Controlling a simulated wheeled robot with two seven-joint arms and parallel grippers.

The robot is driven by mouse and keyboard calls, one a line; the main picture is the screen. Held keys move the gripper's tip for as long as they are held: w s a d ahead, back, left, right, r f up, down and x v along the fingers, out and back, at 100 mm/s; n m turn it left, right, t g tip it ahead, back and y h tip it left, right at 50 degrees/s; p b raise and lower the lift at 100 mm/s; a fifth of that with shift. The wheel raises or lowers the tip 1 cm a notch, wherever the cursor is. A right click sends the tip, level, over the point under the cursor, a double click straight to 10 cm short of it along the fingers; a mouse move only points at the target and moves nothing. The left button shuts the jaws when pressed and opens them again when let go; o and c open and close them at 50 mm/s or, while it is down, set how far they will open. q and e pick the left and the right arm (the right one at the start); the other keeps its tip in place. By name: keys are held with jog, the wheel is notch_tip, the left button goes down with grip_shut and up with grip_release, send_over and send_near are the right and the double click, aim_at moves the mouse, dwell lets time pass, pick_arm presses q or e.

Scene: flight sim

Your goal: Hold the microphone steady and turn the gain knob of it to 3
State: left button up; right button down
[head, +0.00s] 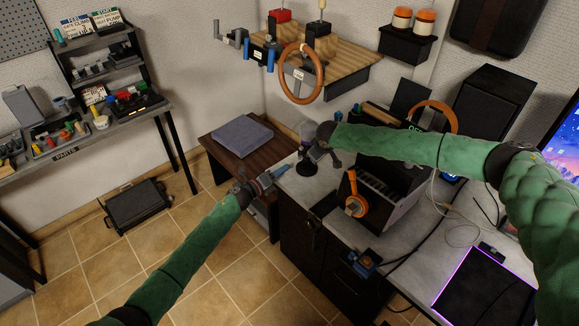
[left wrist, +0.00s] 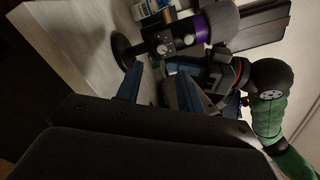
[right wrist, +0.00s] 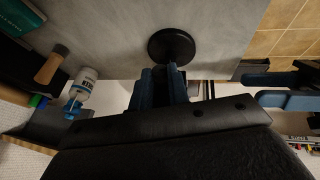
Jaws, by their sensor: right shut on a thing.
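The microphone (left wrist: 178,39) has a dark body, a purple band, a grey mesh head and silver knobs on its side; which knob is gain, and its setting, cannot be read. It stands on a round black base (right wrist: 172,47), on the grey desktop in the head view (head: 307,168). My right gripper (right wrist: 165,84) is shut on the microphone; its fingers hide most of the body in the right wrist view. My left gripper (left wrist: 157,82) is open and empty, fingers apart, short of the knob side. In the head view the left gripper (head: 273,175) is at the desk's left edge.
A white bottle with a blue cap (right wrist: 82,92) stands near the microphone. A low brown table (head: 222,165) with a grey folded item is to the left.

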pick_arm(q)
jog(key=shift+v, duration=2.2)
pick_arm(e)
jog(key=c, duration=1.3)
grip_release()
jog(key=shift+o, duration=0.2)
jog(key=shift+r, duration=0.1)
